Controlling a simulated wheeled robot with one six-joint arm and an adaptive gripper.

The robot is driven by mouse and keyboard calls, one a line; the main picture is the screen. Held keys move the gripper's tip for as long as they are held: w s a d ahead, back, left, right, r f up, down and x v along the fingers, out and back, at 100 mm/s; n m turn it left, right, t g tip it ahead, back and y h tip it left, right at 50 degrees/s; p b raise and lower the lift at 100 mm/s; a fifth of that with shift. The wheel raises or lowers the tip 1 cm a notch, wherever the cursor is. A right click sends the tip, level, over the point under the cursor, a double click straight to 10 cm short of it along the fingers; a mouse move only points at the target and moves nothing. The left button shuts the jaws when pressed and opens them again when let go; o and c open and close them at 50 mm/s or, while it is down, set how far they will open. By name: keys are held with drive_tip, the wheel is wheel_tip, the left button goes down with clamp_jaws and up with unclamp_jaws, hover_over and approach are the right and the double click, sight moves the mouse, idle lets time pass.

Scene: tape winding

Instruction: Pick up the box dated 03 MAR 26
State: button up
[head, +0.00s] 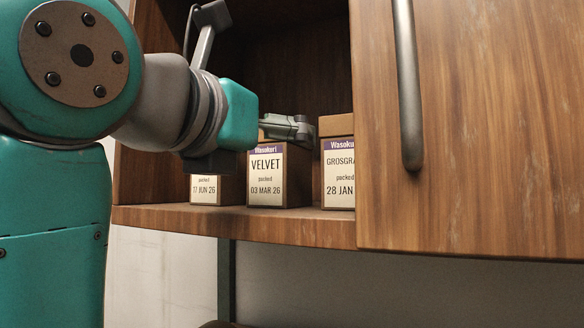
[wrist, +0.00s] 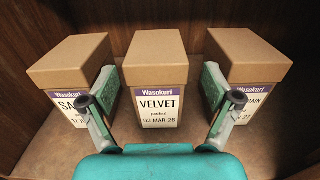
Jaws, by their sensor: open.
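The box dated 03 MAR 26 (head: 265,180) is a brown cardboard box with a white and purple label reading VELVET. It stands upright on the shelf in the middle of a row, and it also shows in the wrist view (wrist: 157,75). My gripper (wrist: 161,90) is open, with one finger on each side of this box.
A box dated 17 JUN 26 (head: 205,190) stands to the left, and one labelled GROSGRAIN, dated 28 JAN (head: 338,175), to the right. The wooden shelf (head: 280,222) has a front edge. A wooden door with a metal handle (head: 408,90) covers the right side.

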drive_tip(key=x, duration=0.4)
drive_tip(key=shift+w+a, duration=0.15)
drive_tip(key=shift+w, duration=0.05)
drive_tip(key=c, duration=1.4)
drive_tip(key=shift+o, duration=0.2)
